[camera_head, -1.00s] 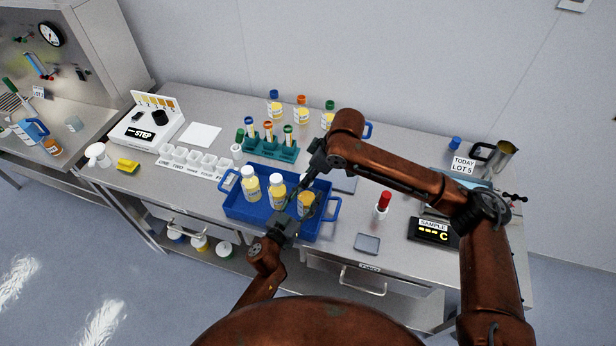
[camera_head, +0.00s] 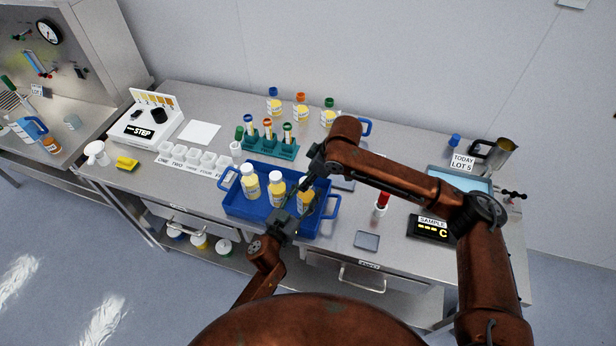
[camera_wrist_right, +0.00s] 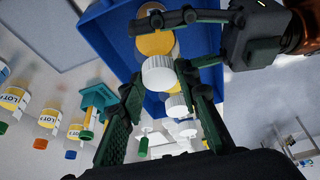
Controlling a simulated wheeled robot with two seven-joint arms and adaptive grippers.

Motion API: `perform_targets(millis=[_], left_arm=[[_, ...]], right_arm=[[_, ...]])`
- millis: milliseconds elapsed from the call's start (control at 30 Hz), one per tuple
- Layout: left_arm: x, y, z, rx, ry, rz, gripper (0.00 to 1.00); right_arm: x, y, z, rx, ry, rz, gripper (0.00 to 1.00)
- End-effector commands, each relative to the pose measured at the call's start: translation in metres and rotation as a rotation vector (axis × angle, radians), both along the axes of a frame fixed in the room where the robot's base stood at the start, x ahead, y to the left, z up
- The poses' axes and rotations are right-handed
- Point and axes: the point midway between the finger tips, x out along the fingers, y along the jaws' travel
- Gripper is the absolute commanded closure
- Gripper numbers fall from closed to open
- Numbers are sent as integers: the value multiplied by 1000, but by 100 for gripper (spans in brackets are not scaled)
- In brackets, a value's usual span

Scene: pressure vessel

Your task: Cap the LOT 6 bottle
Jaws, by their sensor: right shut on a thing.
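The blue tray (camera_head: 240,207) holds two white-capped bottles, at left (camera_head: 250,185) and middle (camera_head: 277,188), and an amber bottle (camera_head: 306,204) at right. My right gripper (camera_head: 306,183) is above the amber bottle. In the right wrist view its fingertips (camera_wrist_right: 157,78) are shut on a white cap (camera_wrist_right: 159,71), in line with the amber bottle's top (camera_wrist_right: 155,42); whether they touch is unclear. My left gripper (camera_head: 300,205) reaches the amber bottle from the front, with fingers beside it; its grip is unclear. No LOT 6 label is legible.
A teal rack (camera_head: 262,150) with tubes stands behind the tray. Several bottles with coloured caps are at the back. A red-capped tube (camera_head: 382,204), a SAMPLE display (camera_head: 428,230) and a TODAY LOT 5 sign (camera_head: 463,163) are to the right.

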Motion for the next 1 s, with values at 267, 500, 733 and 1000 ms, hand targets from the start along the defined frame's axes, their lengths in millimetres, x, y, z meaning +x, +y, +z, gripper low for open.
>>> perform_targets(millis=[267, 500, 733, 1000], left_arm=[[0, 0, -1, 1, 1, 0, 99], [0, 0, -1, 1, 1, 0, 99], [0, 0, -1, 1, 1, 0, 99], [0, 0, -1, 1, 1, 0, 99]], right_arm=[[0, 0, 0, 0, -1, 0, 79], [0, 0, -1, -1, 0, 0, 79], [0, 0, -4, -1, 0, 1, 79], [0, -1, -10, -2, 0, 2, 79]])
